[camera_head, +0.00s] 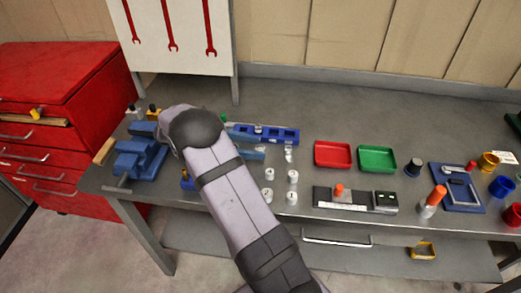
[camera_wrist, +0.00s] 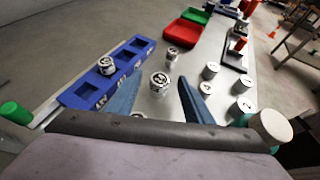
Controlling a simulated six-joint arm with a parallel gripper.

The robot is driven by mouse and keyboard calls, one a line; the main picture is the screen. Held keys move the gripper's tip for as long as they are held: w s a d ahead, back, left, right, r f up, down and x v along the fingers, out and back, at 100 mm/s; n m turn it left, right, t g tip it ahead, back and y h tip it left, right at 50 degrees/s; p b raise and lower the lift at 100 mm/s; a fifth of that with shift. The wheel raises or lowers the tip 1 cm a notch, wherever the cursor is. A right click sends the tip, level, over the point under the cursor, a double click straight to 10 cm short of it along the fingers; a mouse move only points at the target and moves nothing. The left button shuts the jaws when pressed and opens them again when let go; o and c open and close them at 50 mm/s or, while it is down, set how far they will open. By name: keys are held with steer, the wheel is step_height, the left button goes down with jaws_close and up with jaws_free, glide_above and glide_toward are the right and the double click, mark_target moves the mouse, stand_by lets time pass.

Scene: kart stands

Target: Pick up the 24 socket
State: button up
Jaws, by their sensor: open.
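Several short silvery sockets stand on the grey bench. Each has a dark mark on top, too small to read surely, so I cannot tell which is the 24 socket. In the wrist view my gripper (camera_wrist: 162,77) is open, its two blue-grey fingers spread. One socket (camera_wrist: 159,83) shows in the gap between the fingers, apart from both; its height relative to the fingertips is unclear. Another socket (camera_wrist: 172,54) stands just beyond it. In the head view my arm hides most of the gripper. A blue socket rail (camera_head: 284,135) lies near the fingers, with one socket (camera_wrist: 105,66) in a slot.
More sockets (camera_wrist: 206,88) stand right of the fingers in the wrist view. A red tray (camera_head: 332,154) and a green tray (camera_head: 377,159) lie right of the rail. A blue vise (camera_head: 140,158) is at the bench's left end. A dark block (camera_head: 355,199) lies near the front edge.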

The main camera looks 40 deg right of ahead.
steer(key=shift+s+d+f, duration=0.15)
steer(key=shift+d+f, duration=0.1)
steer(key=shift+d, duration=0.2)
jaws_close()
steer(key=shift+r, duration=0.15)
